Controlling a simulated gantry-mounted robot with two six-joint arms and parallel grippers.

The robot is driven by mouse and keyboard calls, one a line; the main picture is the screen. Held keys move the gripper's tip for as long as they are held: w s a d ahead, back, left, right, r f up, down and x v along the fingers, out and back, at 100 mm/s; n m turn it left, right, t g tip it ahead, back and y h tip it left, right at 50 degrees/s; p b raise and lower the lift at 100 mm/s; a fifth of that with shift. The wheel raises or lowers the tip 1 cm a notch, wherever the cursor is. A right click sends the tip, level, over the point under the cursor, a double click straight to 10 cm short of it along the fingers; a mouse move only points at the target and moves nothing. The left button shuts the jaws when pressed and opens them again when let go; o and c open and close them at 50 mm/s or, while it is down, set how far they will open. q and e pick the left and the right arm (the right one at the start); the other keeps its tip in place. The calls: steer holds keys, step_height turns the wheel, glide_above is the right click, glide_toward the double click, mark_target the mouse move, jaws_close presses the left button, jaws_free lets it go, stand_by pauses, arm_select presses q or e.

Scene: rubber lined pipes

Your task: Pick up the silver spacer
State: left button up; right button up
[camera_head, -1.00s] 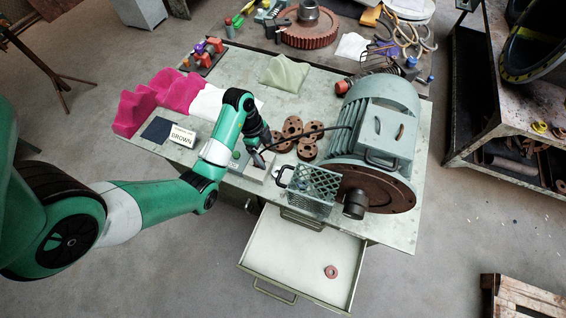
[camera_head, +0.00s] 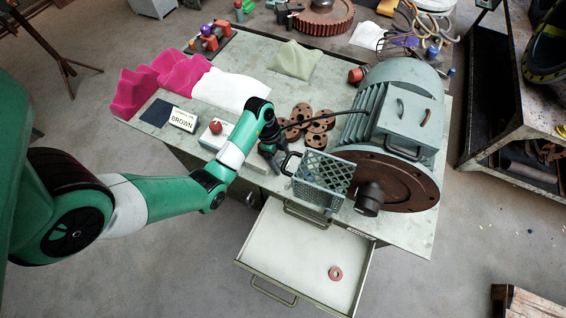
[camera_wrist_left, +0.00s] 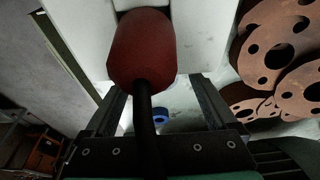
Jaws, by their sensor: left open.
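I cannot pick out a silver spacer with certainty in either view. My left gripper (camera_head: 272,158) is low over the bench, between the white box and the wire basket. In the left wrist view its open fingers (camera_wrist_left: 162,112) stand apart at either side. A dark red cylinder on a black rod (camera_wrist_left: 142,50) fills the space in front of and partly between them; I cannot tell whether it touches them. A small blue ring (camera_wrist_left: 162,115) lies behind the rod. My right gripper is not in view.
Rusty flanged discs (camera_head: 306,122) lie right of the gripper, near a large grey motor (camera_head: 410,100). A grey wire basket (camera_head: 322,182) stands close by. A white box with a red knob (camera_head: 215,127) is to the left. An open drawer (camera_head: 290,255) holds a reddish ring (camera_head: 335,273).

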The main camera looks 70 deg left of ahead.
mark_target(281, 162)
arm_select(q)
jaws_close()
steer(key=shift+r, duration=0.1)
stand_by(0.3)
step_height(281, 162, up, 4)
steer(key=shift+s+d+r+p, duration=0.1)
steer(key=shift+s+p, duration=0.05)
steer(key=shift+p, duration=1.1)
steer(key=s+d+r+p, duration=0.8)
steer(key=s+d+p, duration=0.1)
steer(key=s+p, duration=0.1)
steer(key=shift+s+r, duration=0.2)
steer(key=shift+r, duration=0.15)
